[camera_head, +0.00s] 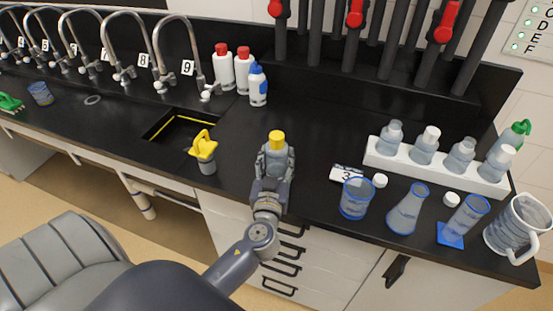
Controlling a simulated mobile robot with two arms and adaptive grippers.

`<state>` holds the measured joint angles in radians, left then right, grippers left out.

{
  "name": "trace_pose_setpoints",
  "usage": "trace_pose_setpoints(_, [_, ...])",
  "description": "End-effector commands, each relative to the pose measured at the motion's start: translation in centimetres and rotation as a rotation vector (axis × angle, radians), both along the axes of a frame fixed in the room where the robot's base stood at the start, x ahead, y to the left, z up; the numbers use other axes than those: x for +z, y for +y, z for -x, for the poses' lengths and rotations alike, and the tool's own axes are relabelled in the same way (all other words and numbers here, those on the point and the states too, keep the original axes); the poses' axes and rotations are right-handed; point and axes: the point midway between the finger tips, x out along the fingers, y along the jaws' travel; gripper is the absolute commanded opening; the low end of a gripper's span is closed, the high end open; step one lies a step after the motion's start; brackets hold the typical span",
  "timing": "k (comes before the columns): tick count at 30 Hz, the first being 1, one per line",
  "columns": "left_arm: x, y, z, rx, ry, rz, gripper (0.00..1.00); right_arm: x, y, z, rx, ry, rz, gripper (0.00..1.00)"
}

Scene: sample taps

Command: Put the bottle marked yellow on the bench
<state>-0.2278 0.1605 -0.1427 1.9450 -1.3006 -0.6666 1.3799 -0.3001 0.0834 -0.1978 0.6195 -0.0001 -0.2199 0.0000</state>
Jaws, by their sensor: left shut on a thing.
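The bottle marked yellow (277,137) shows its yellow cap above my left gripper (275,160). My left gripper is shut on this bottle, and its fingers hide most of the bottle's body. The bottle is upright over the front part of the black bench (310,135), to the right of the sink. I cannot tell whether its base touches the bench. My right gripper is not in view.
A yellow-topped grey item (203,150) stands left of my gripper by the sink (178,128). A white rack (440,172) with several bottles, a blue-rimmed beaker (357,198) and a flask (408,210) stand to the right. Bare bench lies behind my gripper.

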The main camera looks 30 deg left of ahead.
Motion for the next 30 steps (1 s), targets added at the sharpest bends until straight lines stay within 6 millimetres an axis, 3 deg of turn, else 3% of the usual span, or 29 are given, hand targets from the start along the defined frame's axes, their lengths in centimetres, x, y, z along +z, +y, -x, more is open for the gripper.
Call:
trace_pose_setpoints(6, [-0.4,0.0,0.0,0.001,0.000,0.001,0.11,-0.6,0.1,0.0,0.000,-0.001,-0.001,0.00])
trace_pose_setpoints(7, [-0.2,0.0,0.0,0.001,0.000,0.000,0.54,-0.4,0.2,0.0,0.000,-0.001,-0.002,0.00])
trace_pose_setpoints(9, [-0.2,0.0,0.0,0.001,0.000,0.000,0.67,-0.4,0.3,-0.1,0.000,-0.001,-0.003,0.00])
trace_pose_setpoints(23, [0.3,0.0,0.0,0.000,0.000,-0.001,0.67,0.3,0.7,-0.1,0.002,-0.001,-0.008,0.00])
trace_pose_setpoints(30, [-0.6,-1.9,3.8,0.000,0.002,0.005,0.67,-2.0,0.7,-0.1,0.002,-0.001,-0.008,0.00])
